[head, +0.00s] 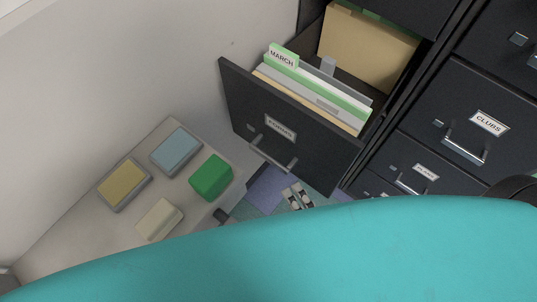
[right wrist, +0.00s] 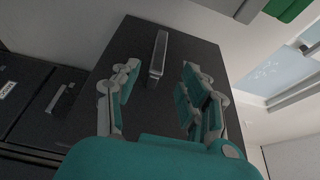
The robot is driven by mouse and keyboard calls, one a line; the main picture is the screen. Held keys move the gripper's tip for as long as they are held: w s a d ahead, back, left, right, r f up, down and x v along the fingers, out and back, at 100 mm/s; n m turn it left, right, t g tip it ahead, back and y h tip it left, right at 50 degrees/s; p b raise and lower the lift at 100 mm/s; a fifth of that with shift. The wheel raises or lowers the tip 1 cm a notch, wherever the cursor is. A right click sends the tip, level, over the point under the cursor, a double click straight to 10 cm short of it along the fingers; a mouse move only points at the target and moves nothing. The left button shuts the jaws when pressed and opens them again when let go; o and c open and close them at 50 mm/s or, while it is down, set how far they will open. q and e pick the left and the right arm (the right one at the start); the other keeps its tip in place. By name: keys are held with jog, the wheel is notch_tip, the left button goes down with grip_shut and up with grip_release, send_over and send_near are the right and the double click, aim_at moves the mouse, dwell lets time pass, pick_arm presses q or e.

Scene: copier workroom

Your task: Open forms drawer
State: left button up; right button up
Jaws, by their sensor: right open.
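The forms drawer (head: 290,130) is black and stands pulled well out of the cabinet in the head view. Its front carries a label that seems to read FORMS, with a metal handle (head: 272,158) below it. Inside are folders with a green MARCH tab (head: 283,56). My right gripper (head: 297,196) is small and partly hidden by my teal arm, below the drawer front. In the right wrist view, my right gripper (right wrist: 160,82) is open, with the handle (right wrist: 158,52) showing between its fingers, apparently ungripped. My left gripper does not show.
More closed black drawers, one labelled CLUBS (head: 487,122), stand at the right. A pale table (head: 75,230) at the left holds a green block (head: 211,177), a cream block (head: 159,220), a yellow-topped tray (head: 124,184) and a blue-topped tray (head: 175,150). A wall rises behind it.

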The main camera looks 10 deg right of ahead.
aim_at(271, 163)
jog(key=p+x, duration=0.1)
jog(key=x, duration=1.1)
jog(key=shift+p, duration=0.3)
jog(key=shift+f, duration=0.1)
grip_shut()
